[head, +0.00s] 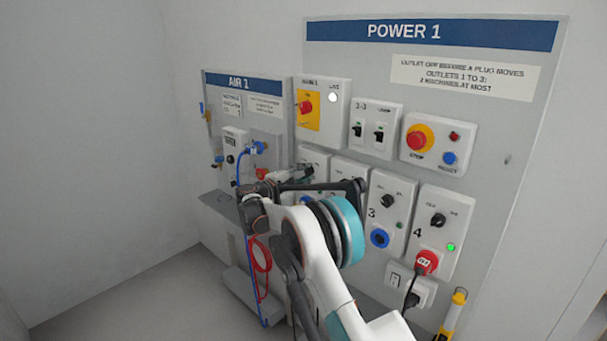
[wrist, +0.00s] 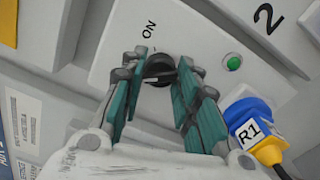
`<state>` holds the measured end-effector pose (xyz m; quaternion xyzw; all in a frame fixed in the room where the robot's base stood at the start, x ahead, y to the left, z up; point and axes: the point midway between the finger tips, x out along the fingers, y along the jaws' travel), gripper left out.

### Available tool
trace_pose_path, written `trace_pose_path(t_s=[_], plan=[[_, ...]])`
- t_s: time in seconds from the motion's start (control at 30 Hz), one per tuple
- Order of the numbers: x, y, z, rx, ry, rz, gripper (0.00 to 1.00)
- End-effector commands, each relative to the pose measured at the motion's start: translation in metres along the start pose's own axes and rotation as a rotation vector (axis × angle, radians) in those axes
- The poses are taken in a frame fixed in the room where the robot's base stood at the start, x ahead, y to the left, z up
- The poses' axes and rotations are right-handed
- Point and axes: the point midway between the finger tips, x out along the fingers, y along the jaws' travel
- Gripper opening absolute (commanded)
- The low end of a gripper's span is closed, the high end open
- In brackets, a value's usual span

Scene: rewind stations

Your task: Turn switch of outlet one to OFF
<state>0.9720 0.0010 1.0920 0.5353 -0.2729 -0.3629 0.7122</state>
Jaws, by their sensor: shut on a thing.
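The black switch knob (wrist: 160,70) of outlet one sits between the fingers of my gripper (wrist: 161,76), which is shut on it in the wrist view. The word ON is printed above the knob; the OFF mark is hidden. The knob's exact pointing direction is hard to tell. A blue and yellow plug labelled R1 (wrist: 250,128) is in this outlet. In the head view, the outlet one panel (head: 314,157) is mostly hidden behind my arm.
The outlet two panel (wrist: 292,25) adjoins outlet one. Outlets three (head: 387,215) and four (head: 440,232) stand to the right. Above are the yellow-backed main switch (head: 306,107), the 2-3 switches (head: 368,130) and a red stop button (head: 417,140). The AIR 1 board (head: 241,84) and hoses are left.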

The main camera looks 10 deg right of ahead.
Motion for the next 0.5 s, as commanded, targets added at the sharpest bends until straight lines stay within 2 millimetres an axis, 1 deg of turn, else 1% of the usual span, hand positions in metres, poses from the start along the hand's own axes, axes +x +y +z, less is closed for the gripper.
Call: trace_pose_path(t_s=[0.2,0.5], plan=[[-0.0007,-0.0001,-0.0009,-0.112,0.002,0.000,0.05],[-0.0007,-0.0004,-0.0010,-0.178,0.002,0.000,0.05]])
